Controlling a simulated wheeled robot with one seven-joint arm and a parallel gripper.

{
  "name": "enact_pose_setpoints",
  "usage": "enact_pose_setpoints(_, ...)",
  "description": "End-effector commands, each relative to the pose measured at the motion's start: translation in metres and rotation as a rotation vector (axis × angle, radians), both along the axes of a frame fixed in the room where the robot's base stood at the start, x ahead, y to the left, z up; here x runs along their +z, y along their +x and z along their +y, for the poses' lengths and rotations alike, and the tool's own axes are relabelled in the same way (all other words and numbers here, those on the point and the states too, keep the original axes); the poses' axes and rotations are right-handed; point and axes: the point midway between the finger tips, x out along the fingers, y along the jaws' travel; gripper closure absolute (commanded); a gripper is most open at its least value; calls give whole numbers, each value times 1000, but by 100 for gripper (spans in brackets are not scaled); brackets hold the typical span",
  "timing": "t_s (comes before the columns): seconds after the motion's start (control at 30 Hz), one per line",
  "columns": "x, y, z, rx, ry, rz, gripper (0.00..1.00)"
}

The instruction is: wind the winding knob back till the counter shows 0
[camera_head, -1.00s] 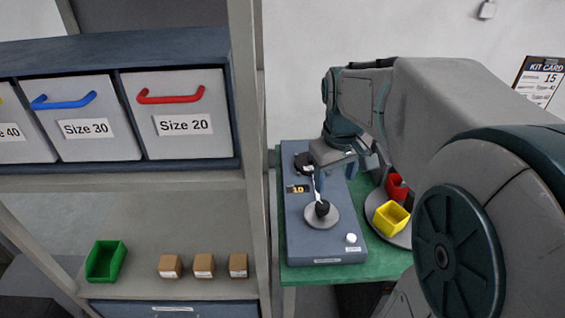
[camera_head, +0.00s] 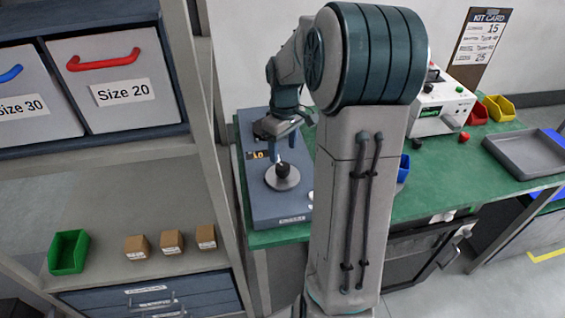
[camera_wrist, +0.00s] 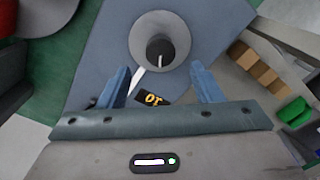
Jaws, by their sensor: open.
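The winding knob (camera_head: 283,171) is a black knob on a round grey disc, on top of a blue-grey box (camera_head: 290,211). In the wrist view the knob (camera_wrist: 160,47) stands at top centre, with a white pointer reaching toward the counter. The counter (camera_head: 258,155) is a small dark window with orange digits, partly hidden in the head view. In the wrist view the counter (camera_wrist: 153,98) reads 10, upside down. My gripper (camera_wrist: 160,78) is open and empty, its blue fingers apart on either side of the counter. In the head view my gripper (camera_head: 284,127) is above the box, behind the knob.
The box stands on a green bench (camera_head: 440,170). A shelf post (camera_head: 205,120) rises close on its left. Boxes and a green bin (camera_head: 69,252) sit on the shelf. A white device (camera_head: 442,105), yellow bin (camera_head: 498,108) and grey tray (camera_head: 528,153) are at right.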

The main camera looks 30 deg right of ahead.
Motion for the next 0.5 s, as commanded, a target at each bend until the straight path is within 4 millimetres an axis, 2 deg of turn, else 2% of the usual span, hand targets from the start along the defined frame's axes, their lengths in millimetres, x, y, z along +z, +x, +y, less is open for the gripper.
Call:
enact_pose_setpoints(0.03,-12,-1,1,1,3,6,41)
enact_pose_setpoints(0.2,-41,-1,2,1,2,3,41)
enact_pose_setpoints(0.33,-55,-1,2,1,1,1,41)
enact_pose_setpoints(0.5,-63,-1,2,1,0,0,41)
